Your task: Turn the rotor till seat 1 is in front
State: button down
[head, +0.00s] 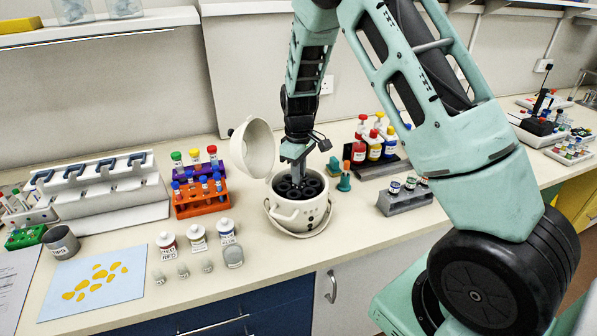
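The centrifuge (291,218) is a white round pot on the bench with a handle at its front. Its domed lid (256,149) stands open at the left. The black rotor (312,186) with several round seats sits inside the bowl. My gripper (297,182) points straight down over the bowl, its fingertips low at the rotor's middle. Whether the fingers touch the rotor, or are open or shut, is too small to tell. No seat number is readable, so I cannot tell where seat 1 is. The gripper hides part of the rotor's back.
An orange tube rack (200,199) stands left of the centrifuge, with capped bottles (197,237) front left. At the right are a small green holder (344,181), a grey vial block (405,199) and a dark bottle rack (384,167). The bench front right of the centrifuge is clear.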

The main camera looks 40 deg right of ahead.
jog(key=shift+m, duration=0.3)
jog(key=m, duration=0.3)
jog(key=shift+m, duration=0.4)
jog(key=m, duration=0.3)
jog(key=shift+w+m, duration=0.1)
jog(key=shift+m, duration=0.2)
jog(key=m, duration=0.3)
jog(key=shift+r, duration=0.1)
jog(key=m+p, duration=0.1)
jog(key=m, duration=0.3)
jog(key=shift+m, duration=0.3)
jog(key=c, duration=1.3)
grip_release()
